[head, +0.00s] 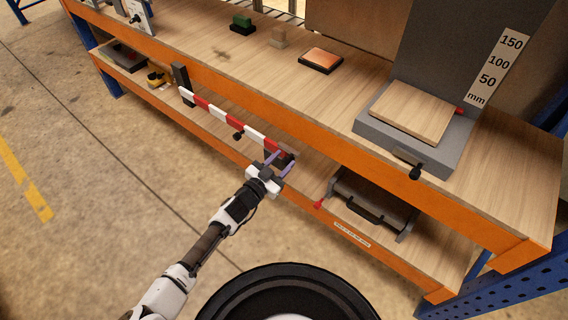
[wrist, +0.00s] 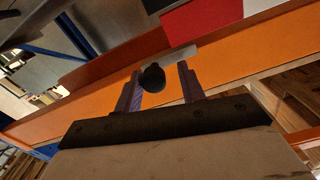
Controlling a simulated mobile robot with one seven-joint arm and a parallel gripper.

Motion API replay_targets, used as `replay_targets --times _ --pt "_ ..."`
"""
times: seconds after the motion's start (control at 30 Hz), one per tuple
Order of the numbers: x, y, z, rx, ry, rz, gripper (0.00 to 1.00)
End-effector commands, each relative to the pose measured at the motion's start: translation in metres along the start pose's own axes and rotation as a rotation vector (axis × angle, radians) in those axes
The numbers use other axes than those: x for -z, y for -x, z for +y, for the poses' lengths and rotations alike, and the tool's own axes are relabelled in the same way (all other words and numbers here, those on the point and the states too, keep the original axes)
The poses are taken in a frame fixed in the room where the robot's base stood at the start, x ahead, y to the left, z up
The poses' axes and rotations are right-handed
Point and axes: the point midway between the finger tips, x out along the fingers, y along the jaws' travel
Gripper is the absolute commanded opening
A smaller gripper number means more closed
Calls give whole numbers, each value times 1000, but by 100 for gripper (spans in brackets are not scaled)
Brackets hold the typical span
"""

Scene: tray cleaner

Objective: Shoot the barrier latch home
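The red-and-white striped barrier bar (head: 222,117) runs along the front of the orange bench edge, with a dark post (head: 182,80) at its left end. A dark block (head: 288,156) sits at its right end, partly hidden by my gripper (head: 279,162). In the wrist view my gripper (wrist: 159,72) is open, its two purple fingers on either side of a round black knob (wrist: 153,78). A gap shows between knob and fingers. A short grey metal strip (wrist: 183,53) shows behind the knob. I cannot tell how far the latch is shot.
The bench top (head: 345,85) and its orange front edge (head: 325,143) lie close behind the gripper. A grey press-like unit (head: 440,150) with a black knob stands right. The floor at left is clear.

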Motion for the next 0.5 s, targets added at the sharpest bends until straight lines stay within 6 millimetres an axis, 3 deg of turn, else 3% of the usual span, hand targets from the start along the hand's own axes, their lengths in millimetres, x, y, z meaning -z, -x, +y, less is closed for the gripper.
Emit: replay_targets --times 0.33,0.5 --pt "0 1 2 -4 1 1 47" --pt "-2 16 1 -2 -1 1 47"
